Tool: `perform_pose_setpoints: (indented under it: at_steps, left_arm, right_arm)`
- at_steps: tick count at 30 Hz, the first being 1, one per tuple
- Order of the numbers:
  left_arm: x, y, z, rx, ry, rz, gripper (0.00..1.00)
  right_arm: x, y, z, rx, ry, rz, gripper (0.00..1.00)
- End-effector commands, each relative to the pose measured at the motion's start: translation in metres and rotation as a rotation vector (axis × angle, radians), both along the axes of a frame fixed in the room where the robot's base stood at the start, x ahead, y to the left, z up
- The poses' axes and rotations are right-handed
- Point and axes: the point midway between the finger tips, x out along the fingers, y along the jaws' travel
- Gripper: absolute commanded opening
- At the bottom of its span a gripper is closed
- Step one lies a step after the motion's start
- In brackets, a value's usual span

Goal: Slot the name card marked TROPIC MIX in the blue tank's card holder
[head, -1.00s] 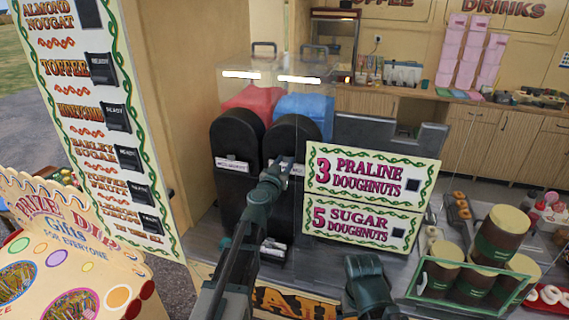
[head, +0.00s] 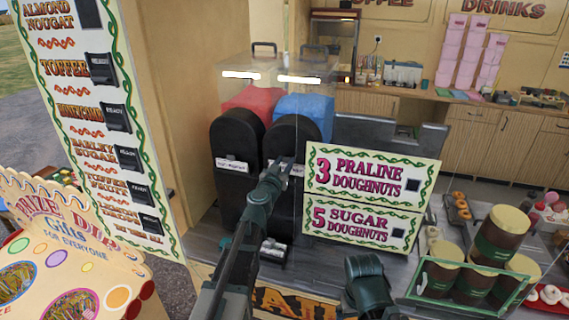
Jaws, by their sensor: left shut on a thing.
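The blue tank (head: 304,106) is the right one of two slush tanks and sits behind a rounded black front (head: 291,135). My left gripper (head: 284,163) is at this black front, below the blue slush, and is shut. A small white card (head: 298,170) shows just right of its tip. Its lettering cannot be read, and the gripper hides its left part and most of the holder. I cannot tell whether the card touches the holder. My right gripper is not in view.
The red tank (head: 250,100) stands close on the left, with a white card (head: 232,166) on its front. A doughnut sign (head: 372,172) stands close on the right. Small pale items (head: 273,249) lie below the machine. Brown tubs (head: 500,235) stand at the right.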

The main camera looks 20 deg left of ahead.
Motion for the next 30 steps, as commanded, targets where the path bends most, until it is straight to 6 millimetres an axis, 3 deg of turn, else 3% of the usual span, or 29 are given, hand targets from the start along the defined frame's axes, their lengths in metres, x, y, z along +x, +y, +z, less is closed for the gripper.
perform_pose_setpoints:
  at_steps: [30]
  left_arm:
    - [0.000, 0.000, -0.025, 0.000, 0.000, 0.000, 0.05]
  right_arm:
    - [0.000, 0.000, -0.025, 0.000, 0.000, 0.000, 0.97]
